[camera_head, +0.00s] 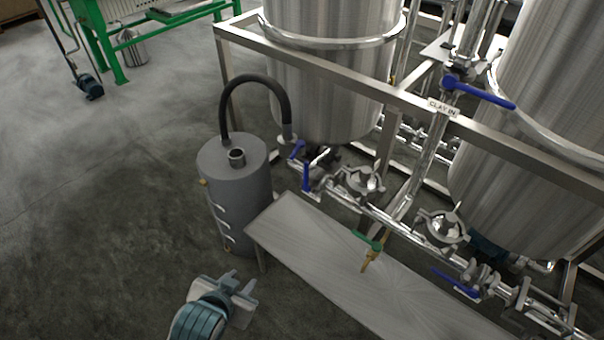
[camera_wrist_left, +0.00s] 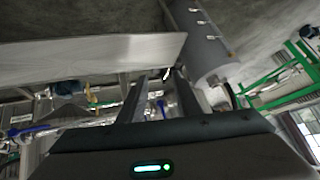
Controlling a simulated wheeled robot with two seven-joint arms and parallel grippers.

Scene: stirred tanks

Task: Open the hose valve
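A black hose (camera_head: 254,82) arches from the grey cylinder (camera_head: 236,190) to a metal fitting beside the left steel tank. A small valve with a blue handle (camera_head: 297,150) sits just below that hose end, its handle tilted. A second blue handle (camera_head: 306,177) stands upright on the pipe close by. I cannot tell for sure which one is the hose valve. My left gripper (camera_head: 240,283) is at the bottom, in front of the cylinder and well away from both handles. Its two fingers are apart and empty, as the left wrist view (camera_wrist_left: 160,95) also shows. My right gripper is out of view.
A metal bench (camera_head: 330,262) lies between my side and the pipes, with a green-handled brass tap (camera_head: 370,248) above it. A steel frame (camera_head: 400,97) surrounds the tanks (camera_head: 325,90). Open concrete floor (camera_head: 100,200) lies to the left.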

